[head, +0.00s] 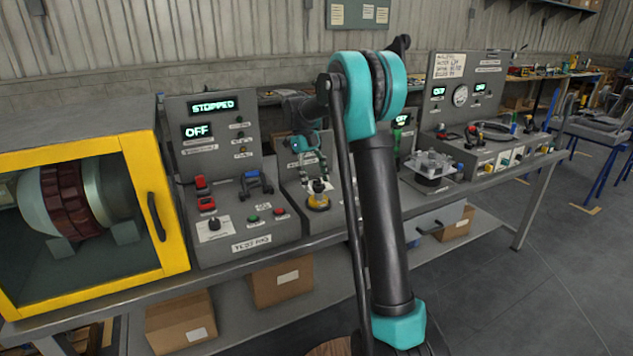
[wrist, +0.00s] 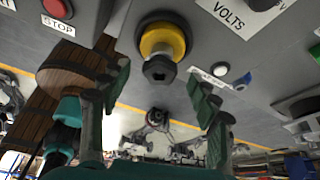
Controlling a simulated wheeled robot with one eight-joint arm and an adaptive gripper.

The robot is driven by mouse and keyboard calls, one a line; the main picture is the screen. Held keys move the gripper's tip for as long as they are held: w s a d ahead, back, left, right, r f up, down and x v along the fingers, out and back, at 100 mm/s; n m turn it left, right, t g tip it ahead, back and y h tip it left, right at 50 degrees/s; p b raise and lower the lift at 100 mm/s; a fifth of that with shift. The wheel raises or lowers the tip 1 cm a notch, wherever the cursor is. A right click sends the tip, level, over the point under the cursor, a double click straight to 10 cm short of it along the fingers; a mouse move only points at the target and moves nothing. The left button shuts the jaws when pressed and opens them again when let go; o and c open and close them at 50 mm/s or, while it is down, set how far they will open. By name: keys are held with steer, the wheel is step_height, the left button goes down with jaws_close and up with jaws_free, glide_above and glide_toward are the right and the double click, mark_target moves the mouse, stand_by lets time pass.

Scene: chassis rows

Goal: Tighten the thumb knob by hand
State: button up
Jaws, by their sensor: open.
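A knob with a yellow collar and a dark, hex-shaped end (wrist: 160,70) stands out from the grey panel in the wrist view. In the head view its yellow base (head: 318,203) shows on the middle console; I cannot read a label for it. In the wrist view my gripper (wrist: 152,88) is open, with one green finger on each side of the knob's line. The fingers look empty and clear of the knob; the exact gap is hard to tell.
A panel reads STOPPED (head: 212,106) and OFF. A yellow-framed cabinet (head: 165,200) is at left; a metal fixture (head: 433,165) is at right. My arm hides part of the console.

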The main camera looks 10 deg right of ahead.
steer(key=v, duration=1.1)
steer(key=shift+a+r, duration=0.1)
steer(key=shift+r, duration=0.05)
